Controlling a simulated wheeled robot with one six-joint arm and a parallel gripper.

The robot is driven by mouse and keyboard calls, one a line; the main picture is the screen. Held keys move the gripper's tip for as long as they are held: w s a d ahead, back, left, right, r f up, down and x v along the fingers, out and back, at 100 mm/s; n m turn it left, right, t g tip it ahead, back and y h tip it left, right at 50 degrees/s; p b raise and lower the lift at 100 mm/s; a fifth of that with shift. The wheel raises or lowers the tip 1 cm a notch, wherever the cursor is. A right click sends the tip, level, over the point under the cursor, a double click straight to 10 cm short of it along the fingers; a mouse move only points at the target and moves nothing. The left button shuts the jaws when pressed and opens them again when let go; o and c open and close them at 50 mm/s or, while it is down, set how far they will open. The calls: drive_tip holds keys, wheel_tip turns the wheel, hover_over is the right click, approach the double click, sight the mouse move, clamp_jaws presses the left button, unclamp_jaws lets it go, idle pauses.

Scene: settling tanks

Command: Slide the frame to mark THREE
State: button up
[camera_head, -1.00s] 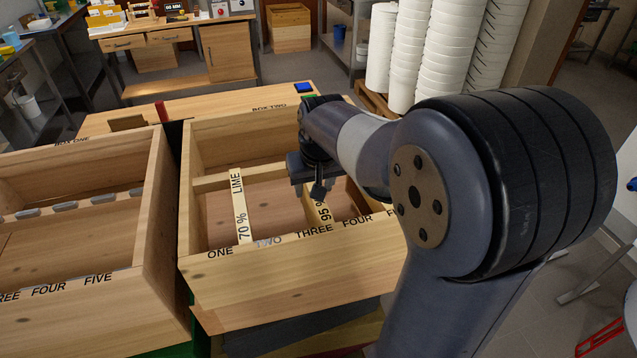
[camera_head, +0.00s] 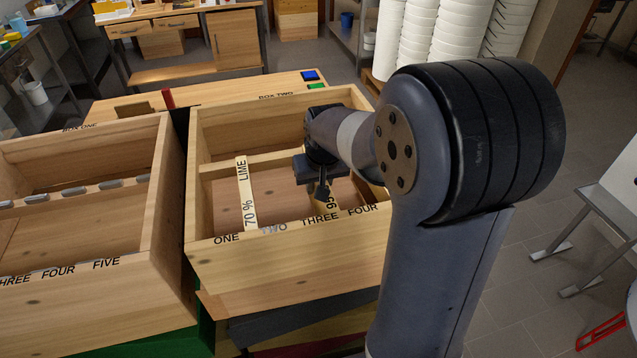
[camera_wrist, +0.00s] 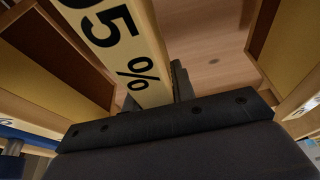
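The pale wooden frame marked "95 %" (camera_head: 332,203) spans the front compartment of box two (camera_head: 290,272), its front end by the word THREE (camera_head: 320,219). My gripper (camera_head: 322,188) is over this frame and hides much of it. In the wrist view the 95 % frame (camera_wrist: 125,45) runs from the upper left down to my gripper (camera_wrist: 160,95). A dark finger is close along its right side; the other finger is mostly hidden. I cannot tell whether the fingers press on it. The frame marked "70 % LIME" (camera_head: 246,190) stands left, between ONE and TWO.
Box one (camera_head: 80,290) stands to the left with its own numbered marks. Behind the boxes is a bench (camera_head: 220,93) with blue and green buttons. Room is free between the 70 % LIME frame and the 95 % frame.

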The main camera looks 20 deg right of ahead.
clamp_jaws()
idle(0.4)
drive_tip(key=shift+a, duration=1.65)
drive_tip(key=o, duration=0.6)
unclamp_jaws()
drive_tip(key=v, duration=1.1)
drive_tip(key=shift+b, duration=0.3)
drive_tip(key=shift+f, duration=0.15)
